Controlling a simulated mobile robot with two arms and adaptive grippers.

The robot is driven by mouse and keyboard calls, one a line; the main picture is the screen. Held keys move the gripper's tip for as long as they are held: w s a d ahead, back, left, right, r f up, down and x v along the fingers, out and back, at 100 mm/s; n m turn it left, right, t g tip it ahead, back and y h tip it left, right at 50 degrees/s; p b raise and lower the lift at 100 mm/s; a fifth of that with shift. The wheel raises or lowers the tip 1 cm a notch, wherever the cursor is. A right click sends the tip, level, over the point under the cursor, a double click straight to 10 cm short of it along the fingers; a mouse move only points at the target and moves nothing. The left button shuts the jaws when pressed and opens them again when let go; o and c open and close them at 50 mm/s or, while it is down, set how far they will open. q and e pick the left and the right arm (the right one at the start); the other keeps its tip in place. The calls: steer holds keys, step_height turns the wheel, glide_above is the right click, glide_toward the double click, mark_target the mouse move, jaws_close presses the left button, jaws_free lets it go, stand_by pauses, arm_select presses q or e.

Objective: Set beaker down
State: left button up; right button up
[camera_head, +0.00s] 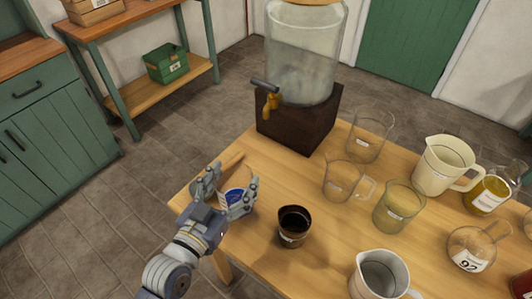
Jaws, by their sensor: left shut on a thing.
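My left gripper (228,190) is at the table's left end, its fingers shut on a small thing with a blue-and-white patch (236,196). The fingers hide most of it, so I cannot tell its full shape or whether it touches the table. A dark labelled cup (293,229) stands upright just right of the gripper, apart from it. Clear glass beakers stand further right, one near the back (369,135) and one with a handle (345,180). My right gripper is not in view.
The wooden table (255,250) holds a dispenser with a brass tap (268,103) on a dark block (300,122) at the back. A greenish glass (399,208), cream jug (444,165), white jug (380,277) and flasks crowd the right. A strip by the left edge is clear.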

arm_select(q)
steer(key=p+x, duration=0.2)
steer(key=x, duration=1.5)
steer(key=shift+w+f, duration=0.3)
steer(key=shift+w, duration=0.05)
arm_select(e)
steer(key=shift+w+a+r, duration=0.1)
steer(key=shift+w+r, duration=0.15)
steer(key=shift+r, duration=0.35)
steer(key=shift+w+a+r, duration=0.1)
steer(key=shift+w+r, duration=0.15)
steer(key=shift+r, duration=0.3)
arm_select(q)
steer(key=shift+f, duration=0.1)
steer(key=o, duration=1.6)
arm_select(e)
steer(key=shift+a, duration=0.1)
